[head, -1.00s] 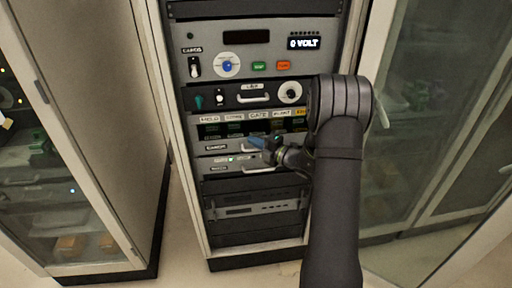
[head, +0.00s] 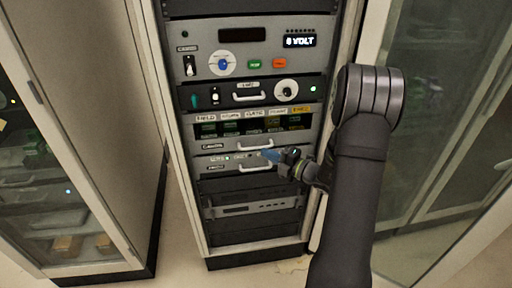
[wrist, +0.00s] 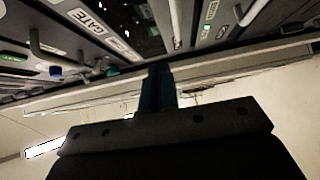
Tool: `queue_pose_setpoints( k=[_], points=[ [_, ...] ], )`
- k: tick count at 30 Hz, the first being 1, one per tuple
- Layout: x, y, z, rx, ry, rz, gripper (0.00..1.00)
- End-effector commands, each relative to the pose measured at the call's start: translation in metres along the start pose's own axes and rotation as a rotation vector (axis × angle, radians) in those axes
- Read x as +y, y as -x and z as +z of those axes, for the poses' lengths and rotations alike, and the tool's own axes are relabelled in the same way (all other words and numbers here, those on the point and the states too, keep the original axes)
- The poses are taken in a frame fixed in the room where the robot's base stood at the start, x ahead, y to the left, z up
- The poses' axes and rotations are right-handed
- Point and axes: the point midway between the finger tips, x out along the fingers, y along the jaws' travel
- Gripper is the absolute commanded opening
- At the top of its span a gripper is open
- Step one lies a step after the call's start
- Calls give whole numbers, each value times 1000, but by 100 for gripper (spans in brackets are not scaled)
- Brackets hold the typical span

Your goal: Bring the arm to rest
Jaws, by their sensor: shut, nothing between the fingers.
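My gripper (head: 272,155) is in front of the lower part of the equipment rack, with its blue fingers pointing left in the head view. In the wrist view its fingers (wrist: 157,88) are closed together with nothing between them. My dark arm comes up from the bottom right in the head view and bends back to the left at the wrist. The gripper covers a bit of the panel below the row of labelled displays. I cannot tell whether it touches that panel.
Glass-fronted cabinets stand left (head: 75,170) and right (head: 440,130). Floor shows between left cabinet and rack.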

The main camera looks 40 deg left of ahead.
Motion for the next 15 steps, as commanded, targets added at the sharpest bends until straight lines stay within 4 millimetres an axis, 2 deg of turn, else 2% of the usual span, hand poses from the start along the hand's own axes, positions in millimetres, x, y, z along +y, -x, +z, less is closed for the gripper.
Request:
queue_pose_setpoints(
  k=[1,6,15],
  points=[
    [0,10,1,-4,-2,0,0],
    [0,29,0,0,-1,0,0],
    [0,35,-1,1,-2,0,0]
  ],
)
